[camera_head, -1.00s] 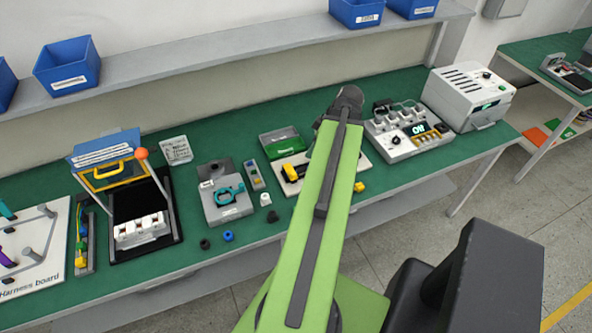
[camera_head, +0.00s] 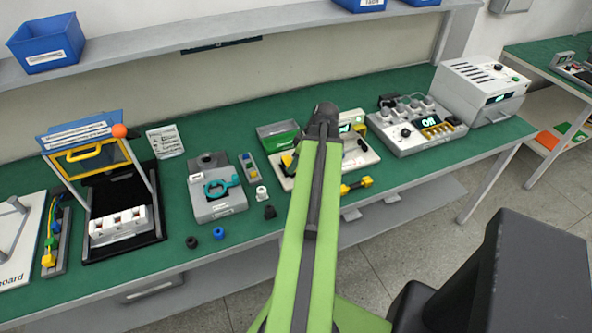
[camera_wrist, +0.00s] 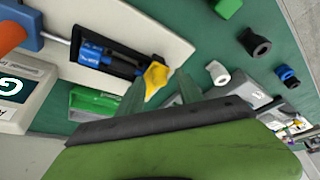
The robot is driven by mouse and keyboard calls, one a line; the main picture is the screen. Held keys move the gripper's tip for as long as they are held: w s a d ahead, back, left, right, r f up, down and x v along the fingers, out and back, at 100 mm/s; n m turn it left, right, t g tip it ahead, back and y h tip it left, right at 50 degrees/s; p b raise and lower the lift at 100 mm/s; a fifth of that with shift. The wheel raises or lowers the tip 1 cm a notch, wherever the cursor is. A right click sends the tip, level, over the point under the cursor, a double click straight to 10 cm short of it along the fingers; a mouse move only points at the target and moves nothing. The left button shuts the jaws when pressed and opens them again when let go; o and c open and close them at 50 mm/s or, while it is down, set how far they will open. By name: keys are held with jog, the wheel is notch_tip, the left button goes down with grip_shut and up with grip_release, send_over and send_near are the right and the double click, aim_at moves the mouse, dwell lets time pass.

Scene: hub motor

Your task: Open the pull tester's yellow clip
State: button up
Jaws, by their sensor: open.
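The pull tester (camera_wrist: 125,25) shows in the wrist view as a pale base with a dark recess. A blue part (camera_wrist: 98,58) lies in the recess. The yellow clip (camera_wrist: 155,78) stands at the recess's right end. My gripper (camera_wrist: 160,93) is open. Its two green fingers are spread near the clip, with the clip showing between and just beyond them. I cannot tell if they touch it. In the head view the tester (camera_head: 365,158) is partly hidden behind my arm, and my gripper is not visible there.
A green-fronted box (camera_head: 278,136) stands beside the tester. Small black, white and blue (camera_head: 219,232) cylinders lie to the left. A grey fixture with a teal clamp (camera_head: 215,205) is further left. A yellow-and-black piece (camera_head: 365,182) shows at the bench's front edge.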

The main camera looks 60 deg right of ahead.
jog(key=shift+f, duration=0.15)
jog(key=shift+c, duration=0.2)
grip_shut()
dwell(1.2)
